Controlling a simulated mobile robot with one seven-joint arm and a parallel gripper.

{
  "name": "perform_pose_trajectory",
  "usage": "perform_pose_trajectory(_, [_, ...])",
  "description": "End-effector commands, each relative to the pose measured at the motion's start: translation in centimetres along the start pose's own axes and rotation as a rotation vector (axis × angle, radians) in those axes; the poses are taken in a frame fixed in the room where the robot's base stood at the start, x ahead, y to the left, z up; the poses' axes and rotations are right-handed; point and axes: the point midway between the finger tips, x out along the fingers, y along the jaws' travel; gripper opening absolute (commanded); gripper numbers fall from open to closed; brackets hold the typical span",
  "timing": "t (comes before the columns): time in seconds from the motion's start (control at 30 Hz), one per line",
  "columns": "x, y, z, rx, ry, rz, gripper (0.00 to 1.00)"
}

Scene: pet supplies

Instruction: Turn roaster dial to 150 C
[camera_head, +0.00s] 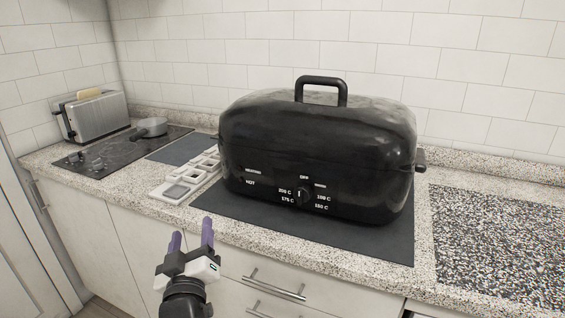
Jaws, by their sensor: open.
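A large black roaster (315,140) with a domed lid and top handle stands on a dark mat (350,238) on the counter. Its dial (304,196) is a small round black knob low on the front. A light mark on the knob looks about upright, toward OFF. Printed labels around it read OFF, 200 C and 175 C on the left, and what look like 100 C and 150 C on the right. My gripper (191,238), with two purple fingers, is open and empty. It is in front of the counter, left of and below the dial, apart from the roaster.
A white compartment tray (172,193) lies left of the roaster. A toaster (96,117) and a small pan (150,127) on a black cooktop (95,158) are farther left. A speckled board (500,245) lies at right. Drawer handles (274,284) project below the counter edge.

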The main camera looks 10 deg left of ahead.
Motion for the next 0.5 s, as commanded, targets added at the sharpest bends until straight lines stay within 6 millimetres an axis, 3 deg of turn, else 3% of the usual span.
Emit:
perform_pose_trajectory(0.03, [0.3, 2.9, -0.1, -0.042, -0.058, 0.036, 0.6])
perform_pose_trajectory(0.2, [-0.7, 9.3, 2.9, -0.172, -0.222, 0.144, 0.6])
perform_pose_trajectory(0.33, [-2.1, 13.2, 4.6, -0.255, -0.327, 0.203, 0.6])
perform_pose_trajectory(0.5, [-3.6, 15.8, 6.0, -0.316, -0.406, 0.243, 0.6])
